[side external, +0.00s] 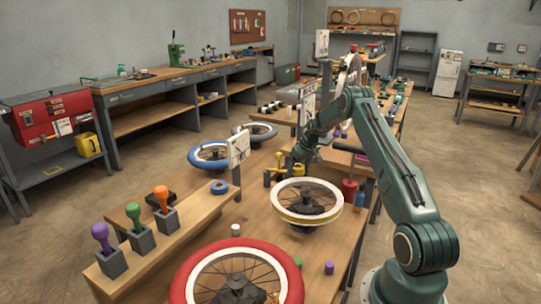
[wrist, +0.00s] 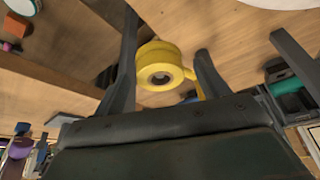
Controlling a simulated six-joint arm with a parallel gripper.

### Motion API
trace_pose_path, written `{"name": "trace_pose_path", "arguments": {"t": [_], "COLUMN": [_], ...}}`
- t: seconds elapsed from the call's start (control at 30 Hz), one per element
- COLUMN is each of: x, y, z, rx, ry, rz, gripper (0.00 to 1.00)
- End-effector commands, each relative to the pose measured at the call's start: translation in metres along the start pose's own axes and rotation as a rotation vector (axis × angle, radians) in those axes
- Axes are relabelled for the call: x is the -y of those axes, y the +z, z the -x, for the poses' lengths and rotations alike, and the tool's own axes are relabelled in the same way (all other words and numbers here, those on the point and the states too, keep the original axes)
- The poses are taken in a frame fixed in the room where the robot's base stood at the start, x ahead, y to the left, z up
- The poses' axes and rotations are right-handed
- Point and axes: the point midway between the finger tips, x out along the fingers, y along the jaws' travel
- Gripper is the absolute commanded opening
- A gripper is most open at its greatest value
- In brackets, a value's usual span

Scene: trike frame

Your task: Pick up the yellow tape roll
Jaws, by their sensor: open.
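The yellow tape roll (wrist: 158,66) shows in the wrist view between the two fingers of my gripper (wrist: 166,38), with a dark hole in its middle. The fingers are apart and a gap shows between the roll and the right finger. I cannot tell whether the left finger touches the roll. In the side view my gripper (side external: 283,173) is low over the bench, behind the white-and-yellow wheel. Yellow shows at the gripper there, partly hidden, and I cannot tell which part is the roll.
The white-and-yellow wheel (side external: 307,216) stands just in front of my gripper. A blue wheel (side external: 208,155) lies to the left and a red wheel (side external: 237,276) at the front. A raised wooden shelf (side external: 172,234) holds screwdrivers in blocks and a blue tape roll (side external: 219,187).

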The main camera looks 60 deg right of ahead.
Motion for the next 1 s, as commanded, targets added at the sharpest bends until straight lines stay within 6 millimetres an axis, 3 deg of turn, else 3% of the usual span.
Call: {"name": "trace_pose_path", "arguments": {"t": [0.13, 0.37, 0.47, 0.77, 1.0], "x": [0.0, 0.0, 0.0, 0.0, 0.0], "y": [0.0, 0.0, 0.0, -0.002, -0.01], "z": [0.0, 0.0, 0.0, 0.003, 0.024], "rx": [0.0, 0.0, 0.0, -0.001, -0.003], "ry": [0.0, 0.0, 0.0, 0.0, 0.001], "rz": [0.0, 0.0, 0.0, 0.0, 0.001], "gripper": [0.74, 0.31, 0.22, 0.22, 0.22]}}
